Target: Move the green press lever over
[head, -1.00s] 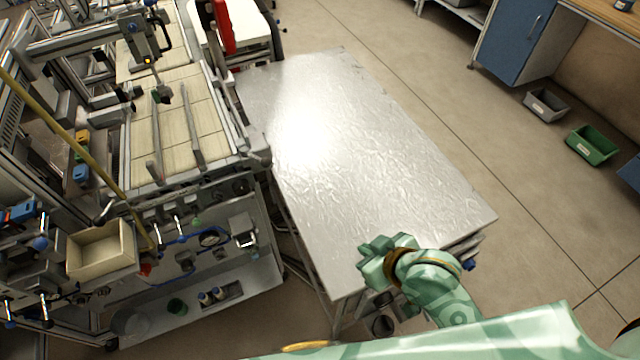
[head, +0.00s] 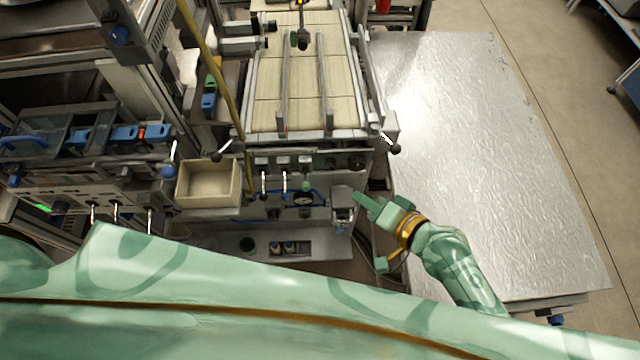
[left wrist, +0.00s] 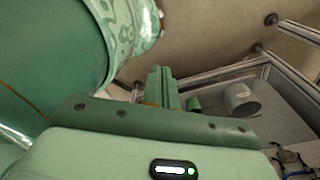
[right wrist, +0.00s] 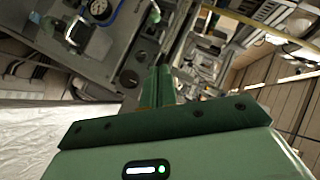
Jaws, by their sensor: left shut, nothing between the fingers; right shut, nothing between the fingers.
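A small green knob (head: 305,186), which looks like the green press lever's, stands on the machine front just above a round gauge. A small green shape at the top of the right wrist view (right wrist: 155,12) may be the same knob. My right gripper (head: 360,202) is shut and empty, to the right of the knob and apart from it, near the table's left edge. Its closed fingers show in the right wrist view (right wrist: 157,75). My left gripper (left wrist: 163,78) is shut and empty in the left wrist view. It is outside the head view.
The gauge (head: 303,199) and white levers (head: 284,181) line the machine front. A beige bin (head: 208,200) and a black-knobbed lever (head: 222,155) are left of them. The metal table (head: 490,150) is bare at right. A lower shelf (head: 325,240) holds small bottles.

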